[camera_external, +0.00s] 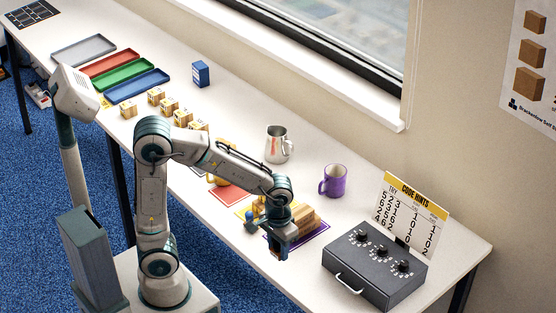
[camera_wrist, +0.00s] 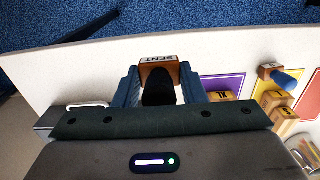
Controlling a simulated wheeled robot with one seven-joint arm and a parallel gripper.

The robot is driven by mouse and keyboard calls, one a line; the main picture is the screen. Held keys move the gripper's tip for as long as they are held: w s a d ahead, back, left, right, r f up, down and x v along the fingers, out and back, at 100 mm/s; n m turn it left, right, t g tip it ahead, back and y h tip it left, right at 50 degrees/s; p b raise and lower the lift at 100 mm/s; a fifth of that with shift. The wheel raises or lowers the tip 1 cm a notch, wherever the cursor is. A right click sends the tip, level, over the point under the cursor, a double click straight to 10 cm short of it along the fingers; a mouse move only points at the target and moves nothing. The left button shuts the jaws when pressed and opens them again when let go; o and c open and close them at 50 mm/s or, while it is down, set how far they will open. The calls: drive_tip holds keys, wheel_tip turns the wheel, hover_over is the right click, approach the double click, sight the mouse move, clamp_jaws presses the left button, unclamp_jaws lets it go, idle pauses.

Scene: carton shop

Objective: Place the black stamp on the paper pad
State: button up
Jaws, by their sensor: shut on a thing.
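In the wrist view, the black stamp (camera_wrist: 158,88) has a black handle and a wooden block with a "SENT" label. My gripper (camera_wrist: 160,80) is shut on it, with a blue finger on each side. In the external view, my gripper (camera_external: 280,245) is low over the front edge of the purple mat (camera_external: 318,238), and the stamp is too small or hidden to make out there. I cannot tell whether the stamp touches the table. I cannot pick out a paper pad with certainty in either view.
A blue-handled stamp (camera_wrist: 284,78) is on the yellow mat (camera_wrist: 243,85). A dark grey box with knobs (camera_external: 375,265), a purple mug (camera_external: 333,181) and a metal jug (camera_external: 278,145) stand nearby. Coloured trays (camera_external: 137,86) lie farther back.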

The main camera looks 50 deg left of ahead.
drive_tip(key=w+a+r+n+p, duration=0.3)
drive_tip(key=w+a+n, duration=1.8)
drive_tip(key=w, duration=0.2)
drive_tip(key=w+a+n+t+p, duration=0.1)
drive_tip(key=w+a+n, duration=0.2)
drive_tip(key=a+n, duration=1.7)
drive_tip(key=a+f+m+p, duration=0.1)
drive_tip(key=a+f, duration=0.1)
drive_tip(key=a, duration=0.3)
drive_tip(key=a+f+m+p, duration=0.1)
drive_tip(key=a+f+m, duration=0.1)
drive_tip(key=a, duration=0.3)
drive_tip(key=a+f+m+p, duration=0.1)
drive_tip(key=a+f+m, duration=0.1)
drive_tip(key=a, duration=0.4)
drive_tip(key=shift+s+a+f, duration=0.1)
drive_tip(key=shift+s+f, duration=0.05)
drive_tip(key=shift+a+f, duration=0.1)
drive_tip(key=shift+f, duration=0.1)
drive_tip(key=shift+f+p, duration=0.6)
drive_tip(key=shift+f, duration=1.35)
